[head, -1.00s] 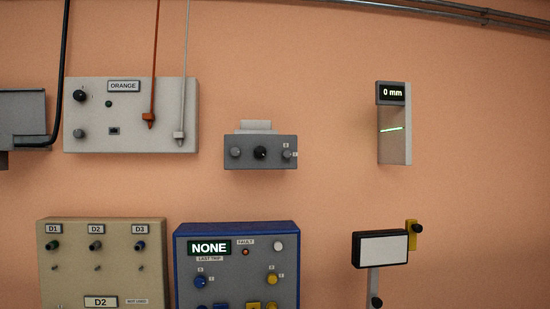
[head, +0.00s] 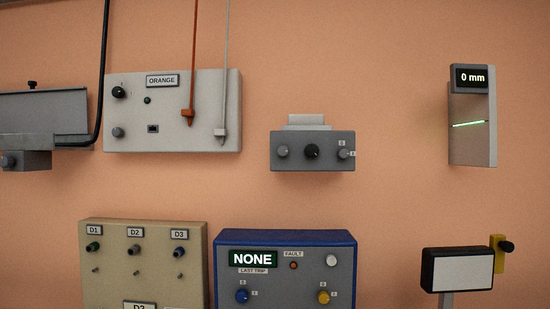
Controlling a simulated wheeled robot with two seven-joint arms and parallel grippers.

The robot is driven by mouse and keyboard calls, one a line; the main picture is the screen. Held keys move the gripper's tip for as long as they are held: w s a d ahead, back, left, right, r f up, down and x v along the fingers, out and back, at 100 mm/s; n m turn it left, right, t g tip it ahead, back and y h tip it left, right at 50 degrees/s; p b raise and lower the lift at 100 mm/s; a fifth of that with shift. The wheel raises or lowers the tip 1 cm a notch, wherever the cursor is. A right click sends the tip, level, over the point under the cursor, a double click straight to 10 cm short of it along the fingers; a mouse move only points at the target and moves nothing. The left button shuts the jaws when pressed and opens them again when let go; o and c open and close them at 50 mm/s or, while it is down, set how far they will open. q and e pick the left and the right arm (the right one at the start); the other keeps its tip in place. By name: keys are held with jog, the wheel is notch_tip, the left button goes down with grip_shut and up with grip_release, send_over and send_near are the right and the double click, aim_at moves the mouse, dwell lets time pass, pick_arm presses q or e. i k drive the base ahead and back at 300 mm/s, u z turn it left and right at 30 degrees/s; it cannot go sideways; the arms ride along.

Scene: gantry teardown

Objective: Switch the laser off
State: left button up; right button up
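A green laser line (head: 469,124) glows on the face of a grey wall plate (head: 470,145) at the right in the head view. Above it a small display (head: 471,78) reads "0 mm". A grey control box (head: 312,163) with a black middle knob (head: 312,152) and a grey knob on either side hangs on the wall at the centre. The labels by its right knob (head: 343,154) are too small to read surely. I cannot tell which control belongs to the laser. Neither of my grippers is in view.
An "ORANGE" panel (head: 215,90) with an orange and a white hanging cord is at upper left. Below are a beige D1–D3 panel (head: 155,263) and a blue-framed "NONE" panel (head: 286,237). A blank screen (head: 462,271) with a yellow bracket (head: 497,254) stands lower right.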

aim_at(343, 154)
jog(key=u, duration=0.2)
jog(key=i, duration=0.75)
jog(key=z, duration=0.75)
jog(key=i, duration=0.55)
jog(key=z, duration=0.6)
